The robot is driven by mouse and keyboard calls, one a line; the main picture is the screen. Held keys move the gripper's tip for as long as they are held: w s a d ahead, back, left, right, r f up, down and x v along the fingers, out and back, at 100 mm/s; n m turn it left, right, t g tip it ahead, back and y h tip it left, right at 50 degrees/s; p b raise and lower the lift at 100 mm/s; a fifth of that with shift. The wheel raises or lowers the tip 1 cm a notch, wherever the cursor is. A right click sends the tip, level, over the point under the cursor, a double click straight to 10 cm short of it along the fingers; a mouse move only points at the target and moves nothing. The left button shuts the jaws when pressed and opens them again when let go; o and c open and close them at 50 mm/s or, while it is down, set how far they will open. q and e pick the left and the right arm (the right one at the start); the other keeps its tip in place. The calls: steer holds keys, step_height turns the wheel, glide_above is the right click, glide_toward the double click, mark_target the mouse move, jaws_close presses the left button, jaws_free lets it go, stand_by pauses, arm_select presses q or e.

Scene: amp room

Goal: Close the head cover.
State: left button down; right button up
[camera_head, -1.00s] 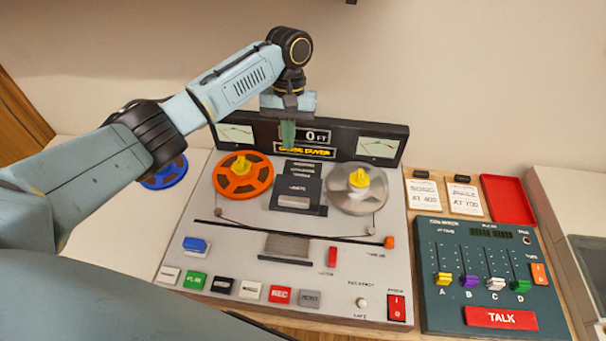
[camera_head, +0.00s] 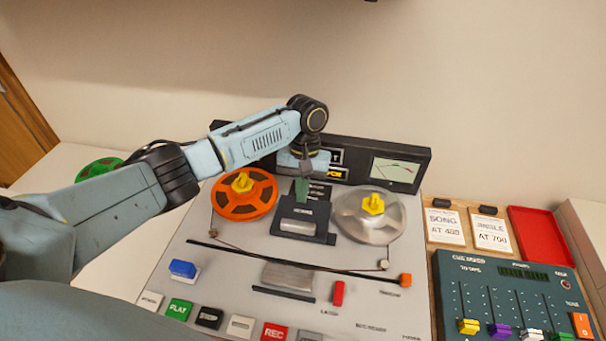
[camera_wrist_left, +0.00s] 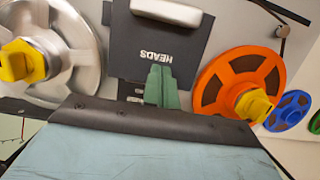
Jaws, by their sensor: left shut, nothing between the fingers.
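The head cover (camera_head: 316,234) is a dark panel marked HEADS with a pale handle bar (camera_head: 296,225), lying between the two reels. A silver block (camera_head: 288,274) shows uncovered in front of it. My left gripper (camera_head: 302,190) is shut and empty, its green fingers pointing down over the rear part of the cover. In the left wrist view the shut fingers (camera_wrist_left: 160,86) overlap the cover (camera_wrist_left: 145,45) near its HEADS lettering, with the handle (camera_wrist_left: 172,12) beyond. I cannot tell whether they touch the panel. My right gripper is out of view.
An orange reel (camera_head: 243,205) and a clear reel (camera_head: 365,228) with yellow hubs flank the cover. The meter panel (camera_head: 405,171) stands close behind my gripper. Coloured keys line the deck's front. A fader box (camera_head: 500,285) and red tray (camera_head: 541,236) are on the right.

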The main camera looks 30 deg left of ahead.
mark_target(298, 209)
arm_select(q)
steer(key=s, duration=0.1)
steer(key=f, duration=0.1)
steer(key=s, duration=0.1)
steer(key=shift+s+d+f+p, duration=0.15)
steer(key=shift+s+d+p, duration=0.15)
steer(key=shift+s+p, duration=0.05)
steer(key=shift+s+d, duration=0.25)
steer(key=shift+s, duration=0.55)
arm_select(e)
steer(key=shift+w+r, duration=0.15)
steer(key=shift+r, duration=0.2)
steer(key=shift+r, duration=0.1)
